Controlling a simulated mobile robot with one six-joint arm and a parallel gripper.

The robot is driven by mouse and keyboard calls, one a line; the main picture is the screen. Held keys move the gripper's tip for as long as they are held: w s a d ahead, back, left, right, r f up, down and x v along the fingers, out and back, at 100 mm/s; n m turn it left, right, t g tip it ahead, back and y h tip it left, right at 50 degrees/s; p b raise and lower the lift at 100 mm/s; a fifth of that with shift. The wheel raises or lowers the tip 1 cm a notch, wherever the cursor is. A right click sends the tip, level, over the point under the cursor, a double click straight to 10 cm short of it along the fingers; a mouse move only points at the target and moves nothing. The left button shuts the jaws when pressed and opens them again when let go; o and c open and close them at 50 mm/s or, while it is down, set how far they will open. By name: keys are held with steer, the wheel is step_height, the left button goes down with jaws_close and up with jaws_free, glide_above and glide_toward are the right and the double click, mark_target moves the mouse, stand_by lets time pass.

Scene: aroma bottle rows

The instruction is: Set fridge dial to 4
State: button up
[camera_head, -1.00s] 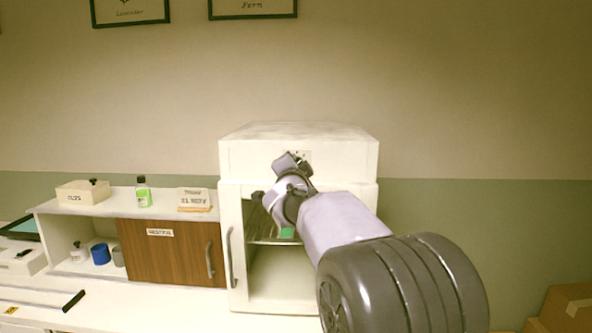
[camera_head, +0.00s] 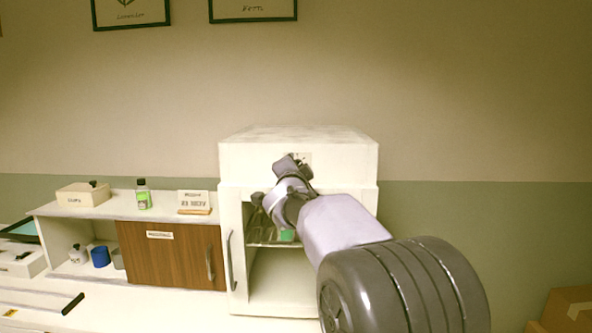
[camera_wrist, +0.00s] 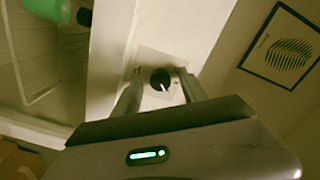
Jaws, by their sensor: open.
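The white fridge (camera_head: 345,160) stands in the middle of the counter in the head view. Its dial (camera_wrist: 160,79) shows in the wrist view as a black round knob with a light pointer mark, set on a pale plate. My gripper (camera_wrist: 160,88) is open, with one finger on each side of the dial. I cannot tell whether either finger touches it. The dial's numbers are too small to read. In the head view my gripper and arm cover the dial and much of the fridge front.
A green-labelled bottle (camera_head: 143,194) and a box (camera_head: 82,194) stand on the cabinet top at left. A wooden sliding panel (camera_head: 165,252) closes part of the cabinet. A green item (camera_head: 287,235) sits on the fridge shelf. A framed picture (camera_wrist: 285,48) hangs on the wall.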

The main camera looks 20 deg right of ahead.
steer(key=p+v, duration=0.1)
steer(key=v, duration=1.6)
steer(key=shift+s, duration=0.25)
steer(key=s+a+f+n+g+y, duration=0.2)
steer(key=s+a+f+n+y, duration=0.25)
steer(key=s, duration=0.25)
steer(key=s+a+f+n+g+y, duration=0.2)
steer(key=s+a+f+n+y, duration=0.25)
steer(key=s, duration=0.35)
steer(key=s+f+n+g, duration=0.1)
steer(key=s+f+g, duration=0.2)
steer(key=s+f, duration=0.3)
steer(key=s+f+n+g, duration=0.1)
steer(key=s+f+g, duration=0.3)
steer(key=s, duration=0.7)
step_height(320, 180, down, 3)
steer(key=shift+s+d+r+h, duration=0.2)
steer(key=shift+s+d+h, duration=0.1)
